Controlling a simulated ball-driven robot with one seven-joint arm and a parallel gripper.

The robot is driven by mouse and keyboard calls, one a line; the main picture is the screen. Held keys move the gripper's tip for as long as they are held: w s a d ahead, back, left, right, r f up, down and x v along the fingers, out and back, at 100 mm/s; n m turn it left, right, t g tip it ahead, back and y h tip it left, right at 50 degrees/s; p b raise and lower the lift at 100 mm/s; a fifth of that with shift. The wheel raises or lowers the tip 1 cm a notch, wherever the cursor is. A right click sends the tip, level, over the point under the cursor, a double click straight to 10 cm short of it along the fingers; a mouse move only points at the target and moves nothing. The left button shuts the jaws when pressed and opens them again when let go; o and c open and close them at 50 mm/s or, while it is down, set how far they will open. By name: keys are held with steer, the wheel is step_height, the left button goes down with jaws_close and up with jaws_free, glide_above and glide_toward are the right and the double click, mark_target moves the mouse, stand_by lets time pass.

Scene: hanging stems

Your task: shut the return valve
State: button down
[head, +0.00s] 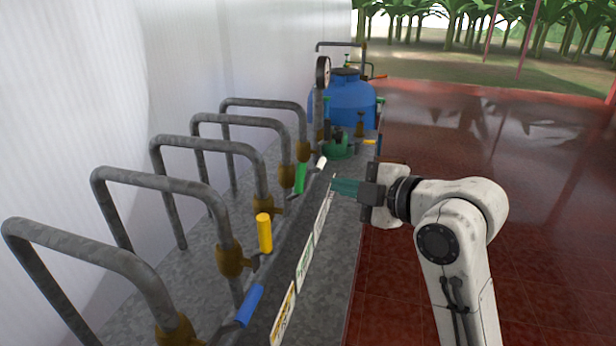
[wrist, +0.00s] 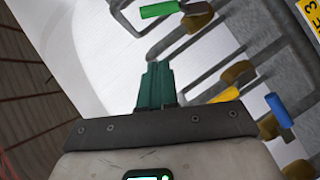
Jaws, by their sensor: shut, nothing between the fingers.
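A row of brass valves with coloured lever handles stands along the bench in the head view: blue (head: 249,306), yellow (head: 265,233), green (head: 301,179) and white (head: 321,163). I cannot tell which is the return valve; the labels are not readable. The yellow and green handles look near upright, the blue and white ones slanted. My gripper (head: 334,186) is shut and empty, its teal fingers above the bench edge, right of the green and white handles and apart from them. In the wrist view my shut gripper (wrist: 156,66) shows with green (wrist: 160,9), yellow (wrist: 225,95) and blue (wrist: 280,110) handles beyond it.
Grey bent pipes (head: 205,145) rise behind the valves against a pale wall. Labels (head: 283,313) line the bench front. A green pump (head: 338,148), a pressure gauge (head: 323,72) and a blue tank (head: 345,98) stand at the far end. The red tiled floor (head: 470,130) right of the bench is clear.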

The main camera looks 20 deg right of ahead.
steer(key=d+f+p+x, duration=0.1)
steer(key=p+x, duration=0.3)
steer(key=x, duration=0.8)
steer(key=shift+w+d+f, duration=0.2)
steer(key=shift+w+d, duration=0.3)
steer(key=shift+w, duration=0.15)
steer(key=shift+w, duration=0.1)
steer(key=shift+w, duration=0.1)
